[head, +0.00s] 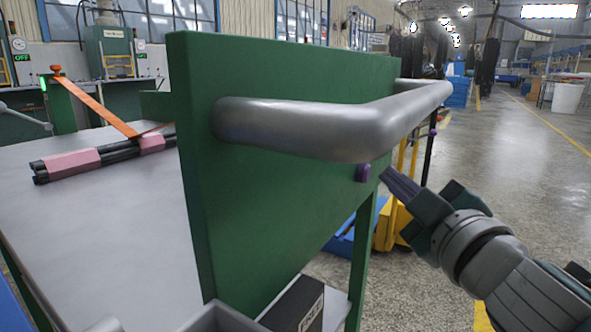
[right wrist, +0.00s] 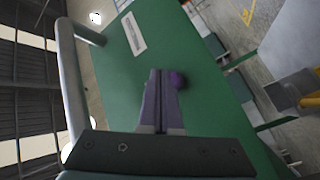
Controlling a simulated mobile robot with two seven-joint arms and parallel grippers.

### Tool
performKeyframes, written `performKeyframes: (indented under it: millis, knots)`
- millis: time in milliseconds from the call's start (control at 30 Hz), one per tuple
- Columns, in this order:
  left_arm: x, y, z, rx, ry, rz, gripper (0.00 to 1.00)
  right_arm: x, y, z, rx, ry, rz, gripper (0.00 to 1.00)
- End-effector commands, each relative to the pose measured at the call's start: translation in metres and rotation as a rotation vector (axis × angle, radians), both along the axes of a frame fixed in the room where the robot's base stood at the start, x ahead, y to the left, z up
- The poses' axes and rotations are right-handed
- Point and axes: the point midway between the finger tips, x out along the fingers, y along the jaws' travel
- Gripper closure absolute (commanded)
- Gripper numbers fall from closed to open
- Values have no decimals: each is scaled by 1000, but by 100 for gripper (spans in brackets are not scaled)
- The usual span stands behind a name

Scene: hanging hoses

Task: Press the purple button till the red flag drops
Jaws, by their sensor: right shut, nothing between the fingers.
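The purple button (head: 362,173) sits on the face of an upright green panel (head: 290,85), below a thick grey rail. My right gripper (head: 384,171) is shut and empty, its purple-grey fingers pointing at the panel just right of the button. In the right wrist view the button (right wrist: 177,79) shows right beside the shut fingertips (right wrist: 159,72), partly behind the right finger. I cannot tell whether they touch. I cannot make out a red flag in either view. My left gripper is not in view.
The grey rail (head: 330,130) stands out from the panel above my right gripper. A grey table (head: 110,225) at left bears black hoses in pink wraps (head: 75,162) with an orange strap (head: 100,105). A dark labelled box (head: 297,305) is below. Floor at right is open.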

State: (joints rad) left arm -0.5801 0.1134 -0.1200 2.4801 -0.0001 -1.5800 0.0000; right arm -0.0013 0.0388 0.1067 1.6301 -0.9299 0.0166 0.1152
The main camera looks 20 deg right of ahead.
Motion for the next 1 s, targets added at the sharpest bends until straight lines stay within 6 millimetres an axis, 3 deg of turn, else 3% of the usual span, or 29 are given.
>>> performKeyframes:
  millis: [167,633,1000]
  knots:
    - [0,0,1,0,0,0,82,-3,-3,0,0,2,-1,100]
    - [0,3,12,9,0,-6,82,-36,-31,0,-1,1,-2,100]
    - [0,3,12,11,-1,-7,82,-38,-33,0,0,1,-1,100]
